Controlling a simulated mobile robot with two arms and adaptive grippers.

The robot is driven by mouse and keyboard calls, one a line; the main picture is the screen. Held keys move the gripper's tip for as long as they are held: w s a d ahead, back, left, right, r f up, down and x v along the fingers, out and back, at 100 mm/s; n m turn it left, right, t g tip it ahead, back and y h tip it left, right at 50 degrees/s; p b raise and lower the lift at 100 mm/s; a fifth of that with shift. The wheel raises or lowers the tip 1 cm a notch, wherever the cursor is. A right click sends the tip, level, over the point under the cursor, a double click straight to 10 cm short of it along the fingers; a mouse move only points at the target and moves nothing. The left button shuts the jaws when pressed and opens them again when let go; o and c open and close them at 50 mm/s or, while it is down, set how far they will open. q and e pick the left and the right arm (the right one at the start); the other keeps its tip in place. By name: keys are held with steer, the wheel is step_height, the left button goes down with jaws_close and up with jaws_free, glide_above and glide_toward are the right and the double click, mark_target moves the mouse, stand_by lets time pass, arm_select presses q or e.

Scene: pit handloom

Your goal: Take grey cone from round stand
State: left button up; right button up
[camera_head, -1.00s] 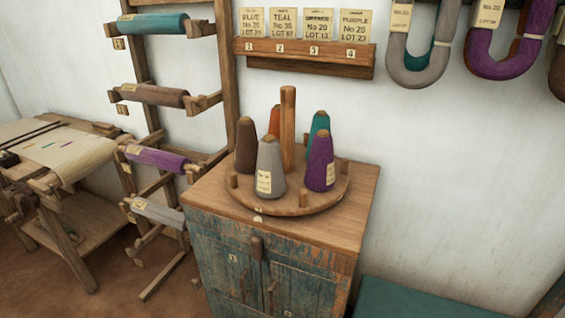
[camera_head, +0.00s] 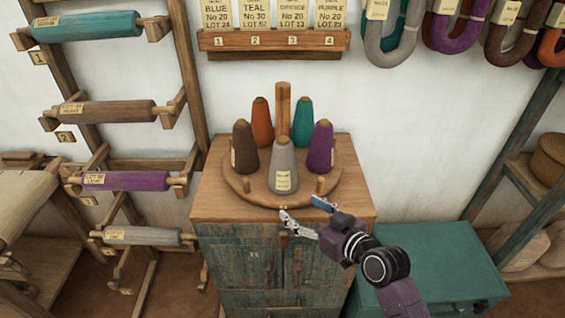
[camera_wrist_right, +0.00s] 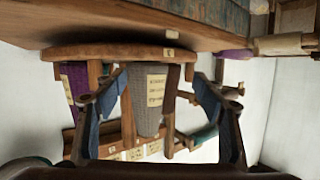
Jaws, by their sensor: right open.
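The grey cone (camera_head: 283,168) stands upright at the front of the round wooden stand (camera_head: 243,188), its cream label facing me. My right gripper (camera_head: 303,208) is open and empty, in front of the stand and a little right of the grey cone, apart from it. The right wrist view is upside down. There the grey cone (camera_wrist_right: 142,97) shows between the open fingers, and the stand (camera_wrist_right: 112,52) is above. I cannot see contact. My left gripper is not in view.
A brown cone (camera_head: 244,148), orange cone (camera_head: 263,124), teal cone (camera_head: 302,122) and purple cone (camera_head: 320,150) ring the central post (camera_head: 283,98). Short pegs edge the stand, which sits on a cabinet (camera_head: 215,208). A teal chest (camera_head: 440,255) is at the right.

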steer(key=t+y, duration=0.2)
glide_toward(290, 157)
steer(key=w+a, duration=0.1)
steer(key=w+a+f, duration=0.1)
steer(key=w+a, duration=0.1)
steer(key=shift+w+f, duration=0.25)
steer(key=shift+f, duration=0.1)
steer(key=shift+w+a+r+p, duration=0.2)
steer(key=shift+w+r, duration=0.2)
steer(key=shift+r, duration=0.05)
steer(key=shift+w+a+r+p, duration=0.2)
steer(key=shift+w+r, duration=0.2)
steer(key=shift+r, duration=0.05)
steer(key=shift+w+a+f, duration=0.1)
steer(key=shift+w+a, duration=0.3)
steer(key=shift+w, duration=0.1)
steer(key=p+x, duration=0.1)
steer(key=x, duration=0.3)
steer(key=shift+w+a+p, duration=0.1)
steer(key=shift+w+p, duration=0.1)
steer(key=shift+p, duration=0.2)
steer(key=shift+w+a+f, duration=0.15)
steer(key=shift+w+a, duration=0.05)
steer(key=shift+w, duration=0.2)
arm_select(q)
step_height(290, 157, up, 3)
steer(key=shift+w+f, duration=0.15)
arm_select(e)
steer(key=shift+c, duration=0.5)
